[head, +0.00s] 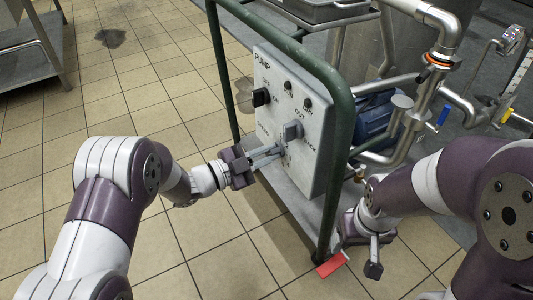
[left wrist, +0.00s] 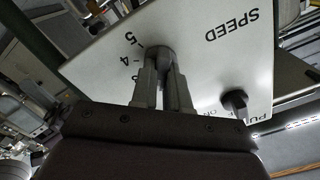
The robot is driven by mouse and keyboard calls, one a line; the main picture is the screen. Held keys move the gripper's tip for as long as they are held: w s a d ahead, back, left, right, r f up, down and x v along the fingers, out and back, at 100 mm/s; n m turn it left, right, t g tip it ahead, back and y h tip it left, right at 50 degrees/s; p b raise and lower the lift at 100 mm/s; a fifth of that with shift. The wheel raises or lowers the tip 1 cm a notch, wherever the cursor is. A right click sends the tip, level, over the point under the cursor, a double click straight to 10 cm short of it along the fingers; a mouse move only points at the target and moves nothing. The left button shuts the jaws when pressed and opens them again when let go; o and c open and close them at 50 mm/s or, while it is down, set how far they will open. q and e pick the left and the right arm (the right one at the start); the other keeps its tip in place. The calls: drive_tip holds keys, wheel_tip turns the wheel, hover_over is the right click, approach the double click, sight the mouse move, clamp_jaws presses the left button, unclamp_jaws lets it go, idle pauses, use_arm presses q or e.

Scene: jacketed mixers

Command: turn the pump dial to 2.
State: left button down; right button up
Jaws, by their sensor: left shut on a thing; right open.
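The pump panel (head: 312,155) is a pale tilted plate in a green tube frame. My left gripper (head: 279,150) reaches it from the left, its fingers at the lower part of the panel. In the left wrist view, my left gripper (left wrist: 160,85) is shut on the dark grey pump dial (left wrist: 160,52), under the word SPEED. The numbers 5, 4 and 3 show beside the dial; the other numbers are hidden by the gripper. I cannot tell where the dial points. My right gripper (head: 373,254) is open and empty, low at the right, away from the panel.
A black OFF/ON switch (head: 261,97) sits at the panel's upper left. The green frame (head: 341,130), steel pipes (head: 428,80) and a blue motor (head: 372,115) stand to the right. Tiled floor lies open at left.

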use_arm(q)
drive_tip(key=c, duration=1.1)
unclamp_jaws()
drive_tip(key=p+v, duration=0.5)
drive_tip(key=v, duration=0.7)
drive_tip(key=shift+s+a+p, duration=0.2)
drive_tip(key=shift+a+p, duration=0.1)
